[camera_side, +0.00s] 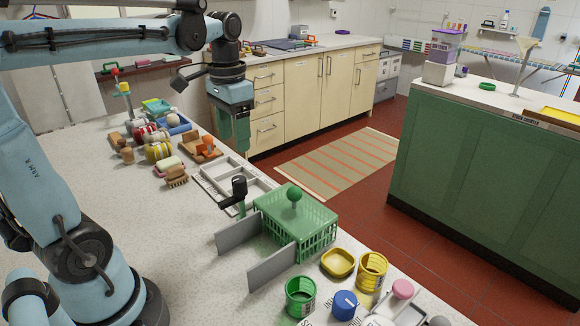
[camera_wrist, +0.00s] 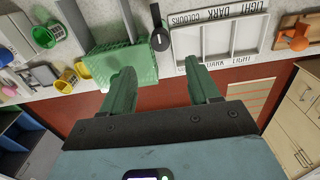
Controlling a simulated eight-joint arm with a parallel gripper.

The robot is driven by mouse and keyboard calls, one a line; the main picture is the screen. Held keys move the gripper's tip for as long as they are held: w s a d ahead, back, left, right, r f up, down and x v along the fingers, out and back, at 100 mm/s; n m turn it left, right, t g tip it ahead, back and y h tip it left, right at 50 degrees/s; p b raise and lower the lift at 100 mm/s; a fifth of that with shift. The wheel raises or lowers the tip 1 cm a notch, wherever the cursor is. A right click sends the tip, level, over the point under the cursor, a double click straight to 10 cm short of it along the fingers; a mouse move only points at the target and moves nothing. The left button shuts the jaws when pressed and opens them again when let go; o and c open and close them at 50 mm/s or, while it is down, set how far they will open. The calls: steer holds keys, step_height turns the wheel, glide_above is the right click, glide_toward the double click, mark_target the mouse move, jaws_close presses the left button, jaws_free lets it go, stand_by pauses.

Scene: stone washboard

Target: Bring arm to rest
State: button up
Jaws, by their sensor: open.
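My gripper (camera_side: 234,135) hangs pointing down in the side view, above the counter's far edge and behind the white divided tray (camera_side: 222,182). In the wrist view its two green fingers (camera_wrist: 163,88) are spread apart with nothing between them. The stone counter (camera_side: 165,225) lies below my arm. A green basket (camera_side: 310,222) with a green ball-shaped knob on top stands right of the tray in the side view. The basket also shows in the wrist view (camera_wrist: 115,66), beyond the left finger. The tray's lettering, "LIGHT", "DARK" and "COLOURS", shows in the wrist view (camera_wrist: 215,62).
Brushes, soaps and rollers crowd the counter's left part, near an orange piece (camera_side: 207,144). Grey upright panels (camera_side: 272,268), a yellow tin (camera_side: 371,270) and a green tin (camera_side: 300,296) stand at the front. A black-handled tool (camera_side: 238,190) stands beside the basket. Red floor is open beyond the counter.

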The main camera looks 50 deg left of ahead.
steer(key=s+d+f+t, duration=0.2)
steer(key=d+f+t, duration=0.4)
steer(key=d, duration=0.4)
steer(key=shift+s+d+t, duration=0.15)
steer(key=shift+t, duration=0.45)
steer(key=shift+f, duration=0.1)
